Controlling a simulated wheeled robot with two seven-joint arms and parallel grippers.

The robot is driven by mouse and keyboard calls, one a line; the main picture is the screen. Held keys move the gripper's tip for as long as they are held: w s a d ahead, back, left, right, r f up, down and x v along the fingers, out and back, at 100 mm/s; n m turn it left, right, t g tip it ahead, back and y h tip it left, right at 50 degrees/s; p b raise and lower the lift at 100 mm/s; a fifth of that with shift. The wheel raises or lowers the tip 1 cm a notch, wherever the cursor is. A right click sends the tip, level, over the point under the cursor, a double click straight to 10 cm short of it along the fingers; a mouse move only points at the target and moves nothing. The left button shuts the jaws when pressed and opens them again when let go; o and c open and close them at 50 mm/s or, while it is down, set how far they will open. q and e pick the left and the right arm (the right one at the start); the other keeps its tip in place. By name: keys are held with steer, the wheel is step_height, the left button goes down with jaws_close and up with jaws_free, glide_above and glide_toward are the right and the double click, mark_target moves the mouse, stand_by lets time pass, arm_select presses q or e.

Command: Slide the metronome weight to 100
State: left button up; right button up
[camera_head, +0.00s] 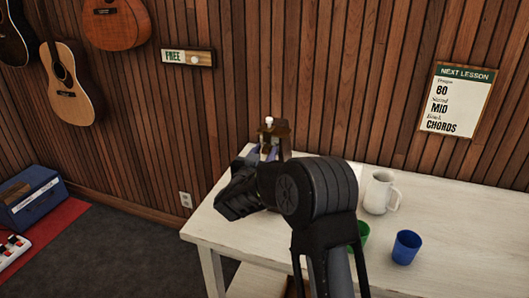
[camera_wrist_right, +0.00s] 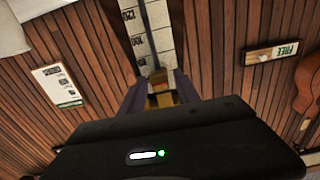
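The metronome (camera_head: 275,129) stands at the table's far left corner in the head view, its lower part hidden behind my right arm. In the right wrist view its pale scale (camera_wrist_right: 150,38) shows upside down, with 120, 100 and a mark that looks like 80. A brass-coloured piece, seemingly the weight (camera_wrist_right: 158,98), lies at the rod's end in the picture, beyond the 80 mark from 100. My right gripper (camera_wrist_right: 160,84) has its purplish fingers on either side of this piece. Whether they touch it cannot be made out. My left gripper is in neither view.
The white table (camera_head: 225,228) also bears a white jug (camera_head: 380,192), a blue cup (camera_head: 406,247) and a green cup (camera_head: 362,236) partly behind my arm. The wood-panelled wall is close behind. A lesson card (camera_head: 457,99) there reads 80, MID, CHORDS. A FREE slider sign (camera_head: 187,58) hangs left.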

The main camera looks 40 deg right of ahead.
jaws_close()
stand_by(1.1)
